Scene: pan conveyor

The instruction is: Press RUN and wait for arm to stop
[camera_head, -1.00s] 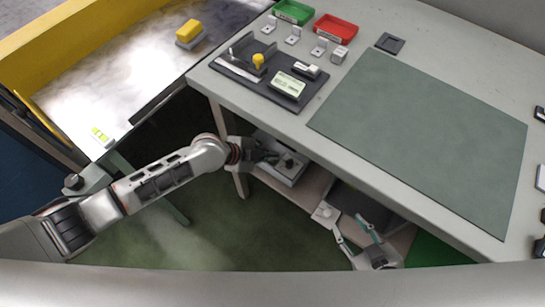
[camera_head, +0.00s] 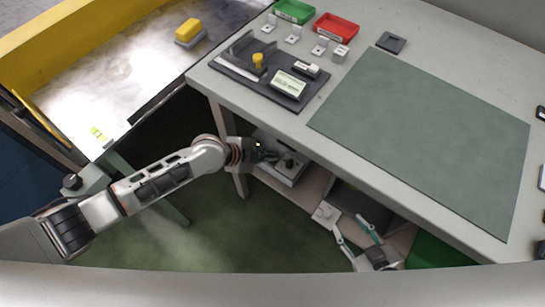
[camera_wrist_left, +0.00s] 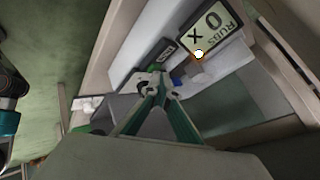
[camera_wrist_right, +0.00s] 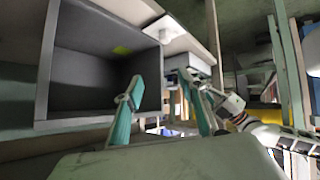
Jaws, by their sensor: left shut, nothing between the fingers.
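The control box (camera_head: 278,172) sits on the shelf under the table. I cannot make out a separate moving arm.
The table holds a dark fixture (camera_head: 236,70) with a yellow knob, a green tray (camera_head: 294,12), a red tray (camera_head: 336,27) and a grey mat (camera_head: 425,135). A yellow-walled conveyor (camera_head: 90,45) stands left. A grey open bin (camera_wrist_right: 100,60) is near my right gripper.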

